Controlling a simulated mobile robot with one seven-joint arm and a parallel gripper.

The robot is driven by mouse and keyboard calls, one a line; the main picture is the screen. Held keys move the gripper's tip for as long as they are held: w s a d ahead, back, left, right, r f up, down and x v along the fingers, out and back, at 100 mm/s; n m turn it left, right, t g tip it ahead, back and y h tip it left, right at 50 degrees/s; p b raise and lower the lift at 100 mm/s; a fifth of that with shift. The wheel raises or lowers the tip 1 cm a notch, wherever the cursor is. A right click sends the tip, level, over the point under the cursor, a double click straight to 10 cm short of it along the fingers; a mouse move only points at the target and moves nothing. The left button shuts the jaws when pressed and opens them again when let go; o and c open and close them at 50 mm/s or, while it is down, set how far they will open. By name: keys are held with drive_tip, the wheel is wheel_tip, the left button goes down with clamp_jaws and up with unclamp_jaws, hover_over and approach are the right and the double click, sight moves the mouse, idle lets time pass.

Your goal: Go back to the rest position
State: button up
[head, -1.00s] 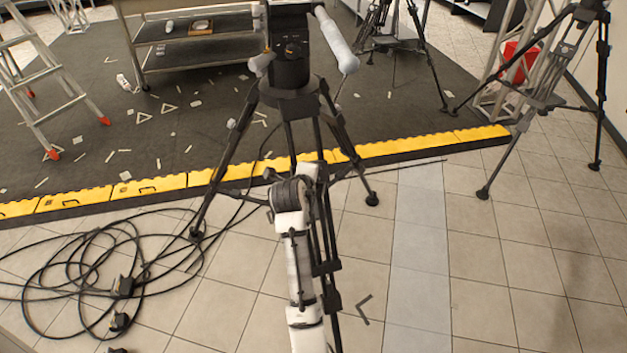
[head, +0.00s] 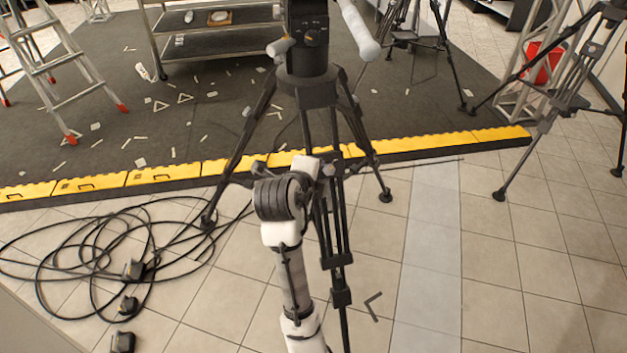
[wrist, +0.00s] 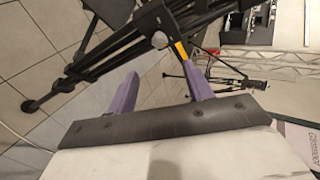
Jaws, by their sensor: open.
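My gripper (wrist: 161,82) shows in the wrist view as two purple fingers, spread apart with nothing between them. Dark legs of a tripod pass beyond the fingertips, and I cannot tell how near they are. In the head view my white arm rises from the bottom centre to a black ribbed joint. My gripper cannot be made out there.
A black camera tripod (head: 307,92) stands right behind my arm in the head view. Black cables (head: 95,250) lie coiled on the tiles at left. A yellow-edged dark mat (head: 225,166) lies beyond, with a ladder (head: 60,65) and a metal cart (head: 215,45). Tiles at lower right are mostly clear.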

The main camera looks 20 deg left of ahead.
drive_tip(key=shift+s+r, duration=0.25)
drive_tip(key=shift+s, duration=0.15)
